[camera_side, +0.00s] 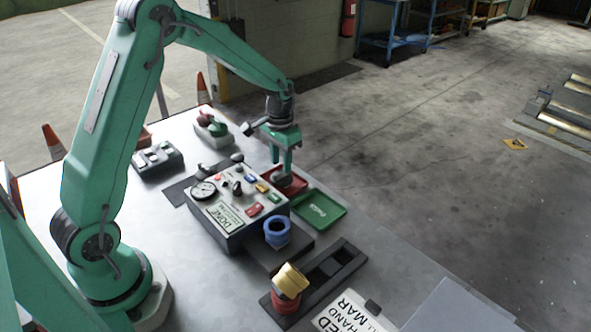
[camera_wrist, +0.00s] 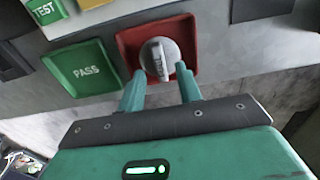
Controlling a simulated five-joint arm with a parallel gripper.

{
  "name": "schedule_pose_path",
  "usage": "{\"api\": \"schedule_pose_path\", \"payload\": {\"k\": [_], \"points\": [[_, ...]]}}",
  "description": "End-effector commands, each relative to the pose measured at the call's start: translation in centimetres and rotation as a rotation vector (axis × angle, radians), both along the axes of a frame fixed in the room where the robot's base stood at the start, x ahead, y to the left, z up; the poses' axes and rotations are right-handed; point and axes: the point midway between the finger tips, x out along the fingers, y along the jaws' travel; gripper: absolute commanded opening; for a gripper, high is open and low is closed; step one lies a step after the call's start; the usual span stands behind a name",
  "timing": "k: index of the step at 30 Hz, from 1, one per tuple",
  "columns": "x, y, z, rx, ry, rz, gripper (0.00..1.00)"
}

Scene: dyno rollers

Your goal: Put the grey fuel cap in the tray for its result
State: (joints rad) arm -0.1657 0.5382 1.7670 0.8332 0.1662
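The grey fuel cap (camera_wrist: 160,59) is round with a raised ridge across its face. In the wrist view it shows against the red tray (camera_wrist: 127,42), inside the tray's outline. My gripper (camera_wrist: 160,69) has one finger at each side of the cap, with the tips close to its edge. Whether they press on it or stand just clear, I cannot tell. In the side view my gripper (camera_side: 283,173) points down at the red tray (camera_side: 299,184) and mostly hides the cap. The green tray marked PASS (camera_wrist: 83,70) is beside it, also seen in the side view (camera_side: 320,210).
The tester box (camera_side: 225,215) has a gauge, buttons and a green panel reading DONE. A blue ring-shaped cap (camera_side: 277,233) stands in front of it. A yellow cap (camera_side: 291,279) sits over a red one (camera_side: 285,303) on a black rack (camera_side: 345,262).

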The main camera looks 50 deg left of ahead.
Motion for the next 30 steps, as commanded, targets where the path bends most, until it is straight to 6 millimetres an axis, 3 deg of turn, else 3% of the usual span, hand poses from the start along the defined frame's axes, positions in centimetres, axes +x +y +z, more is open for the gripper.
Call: {"api": "schedule_pose_path", "payload": {"k": [15, 21, 30], "points": [[0.0, 0.0, 8.0, 0.000, -0.003, 0.000, 0.35], [0.0, 0.0, 9.4, 0.000, -0.001, 0.000, 0.35], [0.0, 0.0, 9.6, 0.000, 0.000, 0.000, 0.35]]}}
